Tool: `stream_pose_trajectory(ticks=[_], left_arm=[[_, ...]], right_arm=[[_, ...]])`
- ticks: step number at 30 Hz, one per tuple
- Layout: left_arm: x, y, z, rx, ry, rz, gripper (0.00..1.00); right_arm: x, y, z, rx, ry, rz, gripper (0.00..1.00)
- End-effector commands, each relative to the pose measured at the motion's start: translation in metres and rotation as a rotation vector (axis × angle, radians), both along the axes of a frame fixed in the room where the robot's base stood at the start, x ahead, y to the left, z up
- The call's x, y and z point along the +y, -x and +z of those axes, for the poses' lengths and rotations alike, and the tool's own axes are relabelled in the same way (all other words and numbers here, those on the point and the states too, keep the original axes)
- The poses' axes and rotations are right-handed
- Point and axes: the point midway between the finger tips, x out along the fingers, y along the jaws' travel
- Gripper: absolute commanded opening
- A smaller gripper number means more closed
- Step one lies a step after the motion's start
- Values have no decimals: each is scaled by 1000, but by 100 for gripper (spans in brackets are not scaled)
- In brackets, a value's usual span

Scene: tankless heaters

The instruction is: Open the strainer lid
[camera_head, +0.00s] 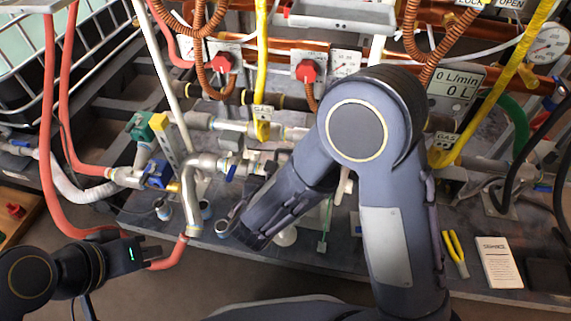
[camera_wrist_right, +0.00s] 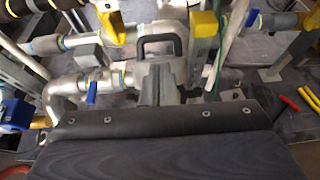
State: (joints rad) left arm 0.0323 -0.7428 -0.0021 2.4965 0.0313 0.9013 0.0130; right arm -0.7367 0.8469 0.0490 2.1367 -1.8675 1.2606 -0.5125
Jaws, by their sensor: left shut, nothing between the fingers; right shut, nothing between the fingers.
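In the right wrist view, a silver-grey fitting with a black arched handle (camera_wrist_right: 170,42) sits in the pipework at upper middle; it looks like the strainer lid, but I cannot be sure. My right gripper (camera_wrist_right: 158,88) points toward it with shut fingers. They appear in front of the fitting, and I cannot tell whether they touch it. In the head view my right arm hides most of that area and the right fingertips. My left gripper (camera_head: 150,253) is shut and empty at lower left, beside a red hose and apart from the fitting.
Silver pipes (camera_head: 192,195) and a blue valve handle (camera_head: 231,170) lie left of my right arm. Yellow gas valves (camera_head: 262,128) and red knobs (camera_head: 222,62) are behind. Yellow-handled pliers (camera_head: 457,255) and a white box (camera_head: 498,262) lie at right. Red hoses (camera_head: 48,150) hang at left.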

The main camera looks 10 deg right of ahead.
Motion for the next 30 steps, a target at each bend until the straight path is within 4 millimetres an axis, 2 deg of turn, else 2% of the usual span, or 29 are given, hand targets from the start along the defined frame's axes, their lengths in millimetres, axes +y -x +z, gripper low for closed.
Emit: stream_pose_trajectory(ticks=[5,12,18,22,30], left_arm=[[0,0,-7,0,0,0,0],[0,0,-22,0,0,0,0],[0,0,-29,0,0,0,0],[0,0,-30,0,0,0,0],[0,0,-30,0,0,0,0]], right_arm=[[-6,-14,-10,0,1,7,0],[-19,-53,-29,0,1,4,0],[-26,-76,-40,0,1,6,0],[-28,-83,-42,1,3,8,0],[-29,-84,-42,1,3,8,0]])
